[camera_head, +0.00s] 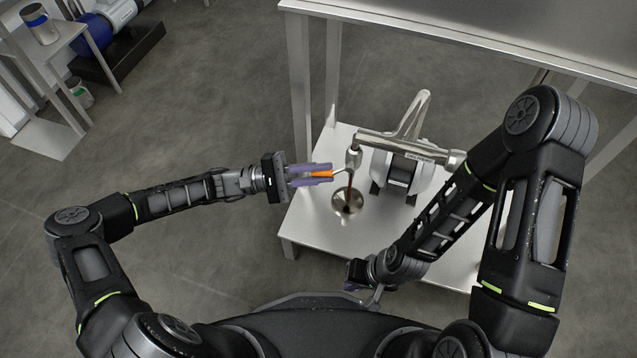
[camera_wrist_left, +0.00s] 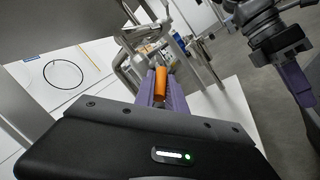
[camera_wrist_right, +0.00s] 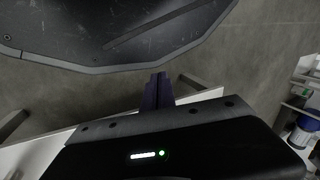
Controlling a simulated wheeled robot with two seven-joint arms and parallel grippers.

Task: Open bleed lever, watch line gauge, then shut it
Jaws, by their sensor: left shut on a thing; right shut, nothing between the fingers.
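The bleed lever's orange grip (camera_head: 322,173) sticks out to the left of a metal valve (camera_head: 353,158) on a steel pipe (camera_head: 405,147). My left gripper (camera_head: 318,174) is shut on this grip. The left wrist view also shows the orange grip (camera_wrist_left: 160,84) between the purple fingers. A reddish-brown streak (camera_head: 349,184) runs below the valve to a round metal dish (camera_head: 348,204); it looks like liquid. My right gripper (camera_head: 357,272) is shut and empty near the table's front edge, and shows in the right wrist view (camera_wrist_right: 158,88). I cannot make out a line gauge or its reading.
The pipe and a white rounded unit (camera_head: 421,180) stand on a pale table (camera_head: 310,222) under a metal frame (camera_head: 299,75). A side shelf (camera_head: 52,135) with jars and a blue motor (camera_head: 98,32) are at upper left. Floor at left is clear.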

